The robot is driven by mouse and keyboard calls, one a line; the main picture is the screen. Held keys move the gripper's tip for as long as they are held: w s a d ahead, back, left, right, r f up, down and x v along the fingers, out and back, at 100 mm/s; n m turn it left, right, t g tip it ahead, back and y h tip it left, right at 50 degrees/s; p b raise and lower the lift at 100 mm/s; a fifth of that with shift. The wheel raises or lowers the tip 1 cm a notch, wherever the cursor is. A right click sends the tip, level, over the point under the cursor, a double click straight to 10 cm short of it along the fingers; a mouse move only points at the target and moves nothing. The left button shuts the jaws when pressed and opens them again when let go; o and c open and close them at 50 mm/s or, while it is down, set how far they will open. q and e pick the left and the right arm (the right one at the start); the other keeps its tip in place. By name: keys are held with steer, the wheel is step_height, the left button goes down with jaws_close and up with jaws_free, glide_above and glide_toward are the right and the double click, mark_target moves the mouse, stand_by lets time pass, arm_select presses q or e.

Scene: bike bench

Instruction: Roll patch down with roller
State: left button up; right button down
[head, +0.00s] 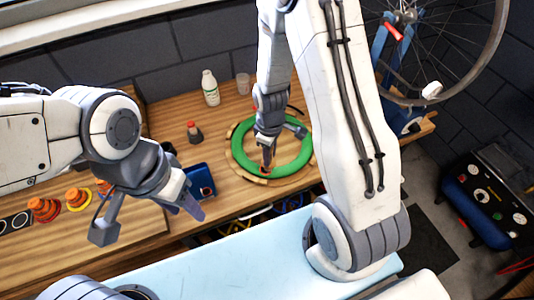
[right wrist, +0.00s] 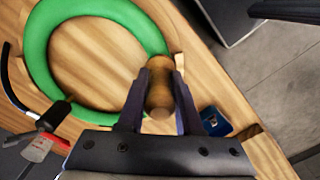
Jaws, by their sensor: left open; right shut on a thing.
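A green inner tube (head: 243,153) lies as a ring on the wooden bench. It also shows in the right wrist view (right wrist: 38,45). The roller's working end and the patch cannot be made out. A small red spot shows under the right fingertips in the head view.
A blue box (head: 201,180) lies left of the tube near the bench edge. A red-capped bottle (head: 194,132), a white bottle (head: 210,88) and a clear cup (head: 243,84) stand behind. Orange cones (head: 43,209) stand at the left. A wheel (head: 435,50) is at the upper right.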

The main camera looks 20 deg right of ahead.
stand_by(0.4)
steer(key=shift+w+a+f, duration=0.1)
steer(key=shift+w+a, duration=0.25)
steer(key=shift+a, duration=0.4)
steer(key=shift+s+d, duration=0.1)
steer(key=shift+d, duration=0.05)
steer(key=shift+s+d, duration=0.35)
steer(key=shift+d, duration=0.3)
steer(key=shift+a, duration=0.1)
steer(key=shift+w+a, duration=0.5)
steer(key=shift+a, duration=0.2)
